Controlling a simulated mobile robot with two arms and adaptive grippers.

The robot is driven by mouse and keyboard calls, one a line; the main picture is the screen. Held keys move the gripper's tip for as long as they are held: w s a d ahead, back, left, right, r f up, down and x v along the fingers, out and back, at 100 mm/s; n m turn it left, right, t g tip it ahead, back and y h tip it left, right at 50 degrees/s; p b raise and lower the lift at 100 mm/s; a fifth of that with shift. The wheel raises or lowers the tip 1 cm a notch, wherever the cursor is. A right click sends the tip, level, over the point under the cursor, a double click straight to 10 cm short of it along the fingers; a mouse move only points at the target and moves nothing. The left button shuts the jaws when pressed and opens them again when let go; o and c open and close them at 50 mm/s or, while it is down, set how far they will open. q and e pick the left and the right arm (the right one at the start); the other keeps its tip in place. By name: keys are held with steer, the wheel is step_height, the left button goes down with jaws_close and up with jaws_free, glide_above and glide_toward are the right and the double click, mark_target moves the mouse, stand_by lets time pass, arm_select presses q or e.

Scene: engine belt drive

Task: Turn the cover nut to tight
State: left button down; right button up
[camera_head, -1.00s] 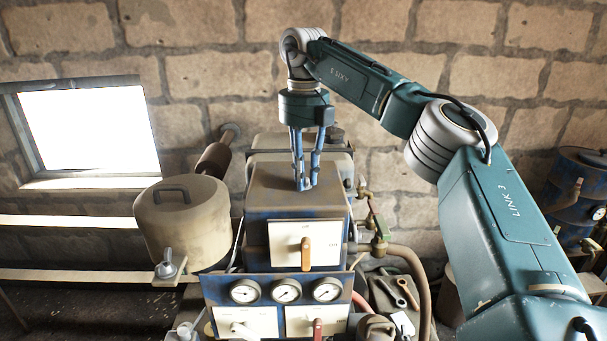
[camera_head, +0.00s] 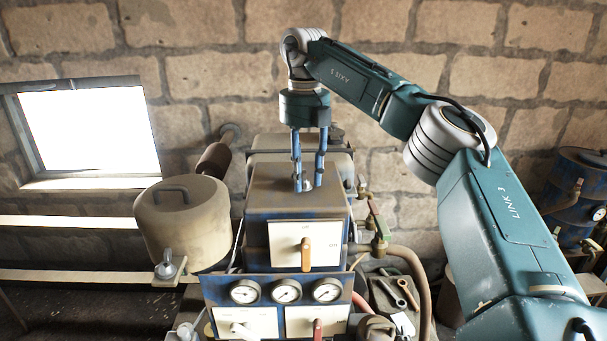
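My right gripper (camera_head: 308,187) points straight down over the top of the blue and tan box (camera_head: 262,185). Its two blue fingers stand apart, with a visible gap between the tips. The tips are at or just above the box top; I cannot tell whether they touch it. My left gripper is out of view.
The box front has an orange-handled switch (camera_head: 306,254). Below it is a panel with gauges (camera_head: 286,291) and more switches. Brass valve fittings and a hose (camera_head: 412,262) stand to the right. Loose tools (camera_head: 400,293) lie on a tray. A blue drum (camera_head: 577,190) stands far right.

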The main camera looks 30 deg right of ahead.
steer(key=shift+s+d, duration=0.1)
step_height(320, 180, up, 8)
steer(key=shift+f, duration=0.25)
stand_by(0.4)
stand_by(0.6)
